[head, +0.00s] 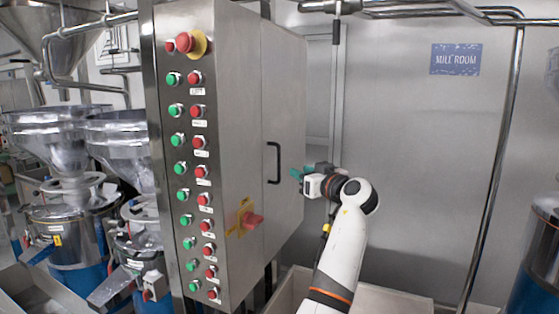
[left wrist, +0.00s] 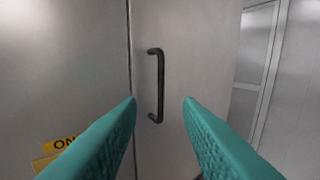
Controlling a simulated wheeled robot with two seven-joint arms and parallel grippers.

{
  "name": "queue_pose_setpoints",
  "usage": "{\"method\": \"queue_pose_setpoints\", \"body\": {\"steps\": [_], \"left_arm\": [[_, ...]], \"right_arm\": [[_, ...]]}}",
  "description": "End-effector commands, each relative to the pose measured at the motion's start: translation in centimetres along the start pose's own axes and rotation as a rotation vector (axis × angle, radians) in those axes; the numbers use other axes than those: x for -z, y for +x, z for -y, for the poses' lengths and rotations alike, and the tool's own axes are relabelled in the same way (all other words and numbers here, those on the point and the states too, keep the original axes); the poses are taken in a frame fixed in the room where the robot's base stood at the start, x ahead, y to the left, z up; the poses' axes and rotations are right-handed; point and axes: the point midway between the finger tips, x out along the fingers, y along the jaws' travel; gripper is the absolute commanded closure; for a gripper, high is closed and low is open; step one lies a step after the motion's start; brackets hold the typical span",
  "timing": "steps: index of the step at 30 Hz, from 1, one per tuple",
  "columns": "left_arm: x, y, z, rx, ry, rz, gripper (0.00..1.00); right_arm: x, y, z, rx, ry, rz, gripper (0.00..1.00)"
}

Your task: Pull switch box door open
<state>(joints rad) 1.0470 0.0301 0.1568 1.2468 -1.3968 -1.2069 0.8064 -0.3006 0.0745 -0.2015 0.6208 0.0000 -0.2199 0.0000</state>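The switch box (head: 235,90) is a tall grey metal cabinet left of centre in the head view. Its door (head: 288,100) looks shut, with a thin dark seam along its left edge. A black vertical bar handle (head: 278,163) sits near that seam, and in the left wrist view the handle (left wrist: 160,85) is upright between the fingertips in the picture. My left gripper (head: 297,175) has teal fingers and is right of the handle in the head view. The left wrist view shows its fingers (left wrist: 160,102) apart and empty, with the handle ahead of them. My right gripper is out of view.
A red rotary switch on a yellow plate (head: 252,220) juts from the box left of the door. Green and red buttons line the narrow panel (head: 190,130). Steel hoppers (head: 70,150) stand at left. A wall with a "MILL ROOM" sign (head: 456,59) is behind.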

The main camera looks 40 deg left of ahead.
Motion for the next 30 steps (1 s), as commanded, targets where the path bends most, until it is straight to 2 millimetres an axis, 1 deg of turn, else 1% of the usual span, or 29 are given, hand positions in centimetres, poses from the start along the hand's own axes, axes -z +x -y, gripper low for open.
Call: {"method": "queue_pose_setpoints", "body": {"steps": [1, 9, 12, 15, 18, 21, 29, 30], "left_arm": [[-0.3, 0.8, -0.1, -0.003, 0.004, -0.001, 0.67], [-0.5, 6.2, 0.0, -0.002, 0.008, -0.001, 0.67], [-0.3, 8.1, -0.1, -0.001, 0.008, -0.003, 0.67], [-0.3, 9.4, 0.1, 0.001, 0.007, -0.002, 0.67], [-0.1, 10.4, 0.1, 0.001, 0.007, -0.001, 0.67], [0.1, 10.8, 0.1, 0.003, 0.005, -0.002, 0.67], [0.2, 11.0, 0.1, 0.003, 0.004, -0.002, 0.67], [0.2, 11.0, 0.1, 0.003, 0.004, -0.002, 0.69]], "right_arm": [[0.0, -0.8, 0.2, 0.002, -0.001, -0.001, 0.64], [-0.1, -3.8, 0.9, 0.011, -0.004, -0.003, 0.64], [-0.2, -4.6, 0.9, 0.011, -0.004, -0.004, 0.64], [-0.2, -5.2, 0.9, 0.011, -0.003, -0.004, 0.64], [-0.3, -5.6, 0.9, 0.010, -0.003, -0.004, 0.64], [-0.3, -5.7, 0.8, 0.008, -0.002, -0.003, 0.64], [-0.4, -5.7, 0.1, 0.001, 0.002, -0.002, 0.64], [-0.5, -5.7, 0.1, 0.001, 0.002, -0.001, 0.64]]}}
